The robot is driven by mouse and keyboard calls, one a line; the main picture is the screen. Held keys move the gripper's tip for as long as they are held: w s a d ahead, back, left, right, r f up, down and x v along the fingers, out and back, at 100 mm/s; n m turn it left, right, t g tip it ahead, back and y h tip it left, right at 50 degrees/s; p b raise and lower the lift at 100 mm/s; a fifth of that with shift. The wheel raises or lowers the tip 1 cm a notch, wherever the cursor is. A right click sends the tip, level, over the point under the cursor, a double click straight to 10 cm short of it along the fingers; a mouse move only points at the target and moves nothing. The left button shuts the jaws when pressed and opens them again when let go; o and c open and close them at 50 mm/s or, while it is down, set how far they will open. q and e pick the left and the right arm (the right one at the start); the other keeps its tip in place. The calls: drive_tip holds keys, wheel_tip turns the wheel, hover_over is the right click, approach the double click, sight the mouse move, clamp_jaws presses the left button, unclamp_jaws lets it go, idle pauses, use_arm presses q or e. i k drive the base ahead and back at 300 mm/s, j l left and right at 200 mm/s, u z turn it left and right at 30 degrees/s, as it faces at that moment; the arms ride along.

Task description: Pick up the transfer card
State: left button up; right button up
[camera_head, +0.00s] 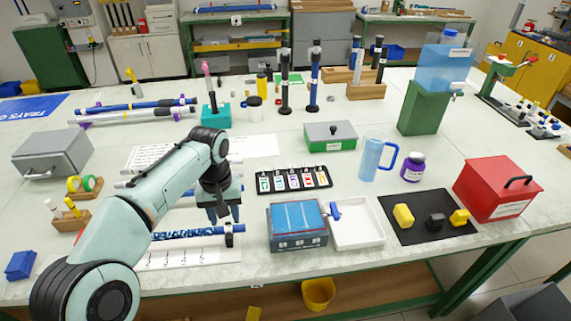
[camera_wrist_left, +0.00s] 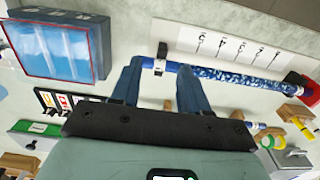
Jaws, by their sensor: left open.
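No label that I can read names the transfer card. A white card (camera_head: 190,258) with numbered lines lies near the front edge of the table; it also shows in the left wrist view (camera_wrist_left: 225,47). A blue patterned rod (camera_head: 190,233) with a black ring near its right end lies along this card; it also shows in the left wrist view (camera_wrist_left: 225,77). My left gripper (camera_head: 226,214) is open and points down above the table near the rod's right end. My right gripper is not in view.
A blue-topped box (camera_head: 297,240) and a white tray (camera_head: 357,222) stand right of the gripper. A black rack of colored labelled pieces (camera_head: 294,180) lies behind them. A printed white sheet (camera_head: 255,147) lies farther back. Tape rolls on a wooden stand (camera_head: 70,215) are at left.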

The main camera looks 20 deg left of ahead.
sight(277, 177)
drive_tip(key=i, duration=1.1)
